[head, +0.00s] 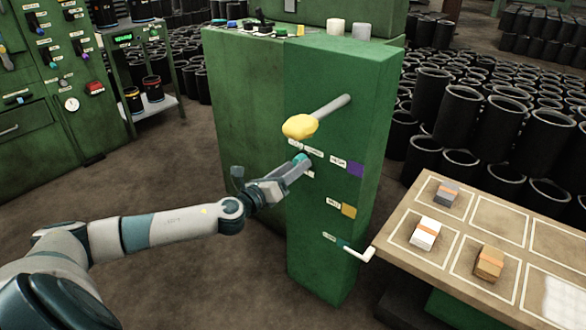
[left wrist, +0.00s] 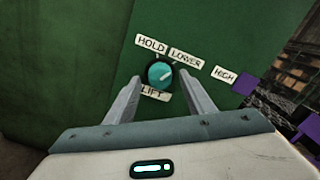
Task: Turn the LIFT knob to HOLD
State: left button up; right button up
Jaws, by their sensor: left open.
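The LIFT knob (left wrist: 160,74) is a round teal knob on the green cabinet front. Labels around it read HOLD (left wrist: 151,44) at upper left, LOWER (left wrist: 187,58) at upper right and LIFT (left wrist: 153,93) below. I cannot make out for sure which label its mark points at. My left gripper (head: 296,167) reaches the cabinet front from the left. It is open, with one finger on each side of the knob in the left wrist view; contact cannot be told. In the head view the knob (head: 301,158) is partly hidden by the gripper. My right gripper is not in view.
A yellow-ended lever (head: 301,126) sticks out just above the knob. A table (head: 400,255) with small stacks stands at the right.

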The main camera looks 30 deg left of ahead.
pick_arm(q)
jog(key=c, duration=1.1)
jog(key=shift+o, duration=0.2)
jog(key=shift+r+n+p, duration=0.1)
jog(key=shift+n+p, duration=2.75)
jog(key=shift+n, duration=3.15)
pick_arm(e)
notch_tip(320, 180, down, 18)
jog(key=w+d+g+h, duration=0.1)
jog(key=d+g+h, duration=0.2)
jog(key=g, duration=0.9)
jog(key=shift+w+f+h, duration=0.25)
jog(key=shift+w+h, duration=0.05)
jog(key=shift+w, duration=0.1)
